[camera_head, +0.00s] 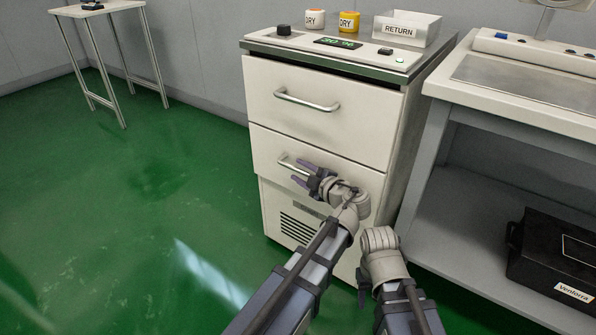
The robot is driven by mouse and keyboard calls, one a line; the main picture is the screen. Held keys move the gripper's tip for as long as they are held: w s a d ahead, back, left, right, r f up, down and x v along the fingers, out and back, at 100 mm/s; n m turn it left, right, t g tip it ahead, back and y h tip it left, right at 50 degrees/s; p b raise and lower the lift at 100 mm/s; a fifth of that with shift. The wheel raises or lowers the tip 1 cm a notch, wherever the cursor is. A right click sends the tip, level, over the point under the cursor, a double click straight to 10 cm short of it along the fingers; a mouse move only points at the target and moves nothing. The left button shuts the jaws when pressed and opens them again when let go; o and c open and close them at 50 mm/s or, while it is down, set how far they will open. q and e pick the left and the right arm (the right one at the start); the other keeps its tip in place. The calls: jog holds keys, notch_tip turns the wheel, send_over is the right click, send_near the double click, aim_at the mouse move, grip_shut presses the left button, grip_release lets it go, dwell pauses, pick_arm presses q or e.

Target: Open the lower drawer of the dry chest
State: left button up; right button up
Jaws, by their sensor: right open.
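The dry chest (330,83) is a cream cabinet with a grey-green top. Its upper drawer (350,120) has a metal bar handle (306,101) and looks shut. The lower drawer (270,144) also looks shut, its front about flush with the chest. My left gripper (299,172) is at the lower drawer's handle (287,161), its dark purple fingers spread apart. The gripper and wrist hide the handle's right part; I cannot tell if they touch it. My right gripper (362,288) is open, low in front of the chest, and mostly hidden behind its own wrist.
On the chest stand a white and orange jar (314,20), a yellow jar (349,21), a display (338,42) and a RETURN bin (405,31). A bench (520,105) with a black case (555,255) on its shelf stands close right. Green floor (130,220) is clear left.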

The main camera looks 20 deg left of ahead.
pick_arm(q)
grip_shut()
dwell(1.3)
